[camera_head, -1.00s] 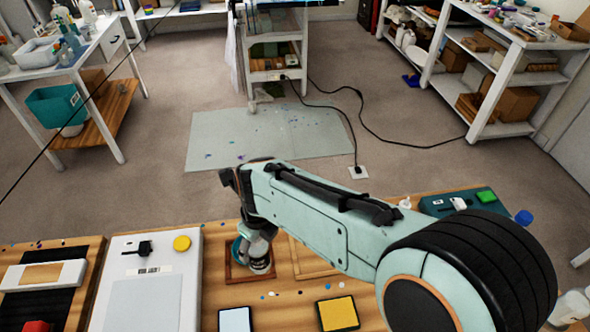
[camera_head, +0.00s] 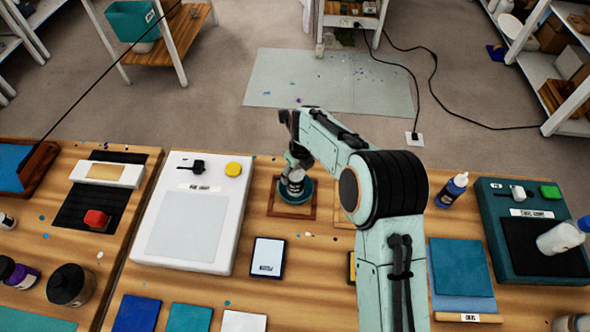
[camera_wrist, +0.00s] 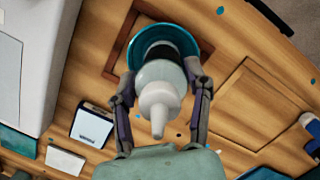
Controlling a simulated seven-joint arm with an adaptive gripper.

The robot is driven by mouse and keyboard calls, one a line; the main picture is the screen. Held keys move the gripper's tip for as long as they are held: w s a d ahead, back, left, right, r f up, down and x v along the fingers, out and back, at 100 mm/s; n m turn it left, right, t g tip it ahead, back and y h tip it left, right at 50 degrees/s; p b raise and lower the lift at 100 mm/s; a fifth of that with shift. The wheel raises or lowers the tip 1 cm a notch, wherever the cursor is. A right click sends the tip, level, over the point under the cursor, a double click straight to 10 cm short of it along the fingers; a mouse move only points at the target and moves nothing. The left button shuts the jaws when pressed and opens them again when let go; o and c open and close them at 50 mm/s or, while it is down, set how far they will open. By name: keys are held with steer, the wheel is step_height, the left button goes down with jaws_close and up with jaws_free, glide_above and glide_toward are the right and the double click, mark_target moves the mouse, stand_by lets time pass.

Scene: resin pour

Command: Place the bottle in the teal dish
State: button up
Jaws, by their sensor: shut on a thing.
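The bottle (camera_wrist: 160,80) is white with a dark label and a pointed nozzle. My gripper (camera_wrist: 161,73) is shut on it, one finger on each side. The bottle also shows in the head view (camera_head: 296,184), roughly upright below my wrist. The teal dish (camera_wrist: 196,38) is round and lies behind the bottle's base in the wrist view. In the head view the dish (camera_head: 309,193) sits inside a brown wooden frame, with the bottle over it. I cannot tell whether the bottle's base touches the dish.
A wooden frame (camera_head: 277,208) surrounds the dish. A white scale (camera_head: 190,225) stands to the left and a small tablet (camera_head: 267,257) in front. My arm covers part of the table.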

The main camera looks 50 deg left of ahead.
mark_target(300, 173)
steer(key=shift+f, duration=0.1)
steer(key=o, duration=1.2)
steer(key=shift+o, duration=0.2)
step_height(300, 173, up, 12)
steer(key=d, duration=0.2)
steer(key=w+d+r+n+h, duration=0.1)
steer(key=w+d+r+n, duration=0.15)
steer(key=d, duration=0.55)
steer(key=w+d+r+n, duration=0.2)
steer(key=d+r+n, duration=0.2)
steer(key=d, duration=0.4)
steer(key=s+d+r+n, duration=0.1)
steer(key=s+d+n, duration=0.3)
steer(key=d, duration=0.6)
steer(key=s+d+r+n, duration=0.1)
steer(key=s+d+n, duration=0.25)
steer(key=d, duration=0.65)
steer(key=s+d+f+n, duration=0.2)
steer(key=s+d+n, duration=0.2)
steer(key=s, duration=0.4)
steer(key=shift+s+d+n, duration=0.2)
steer(key=shift+d+n, duration=0.1)
steer(key=shift+n, duration=0.3)
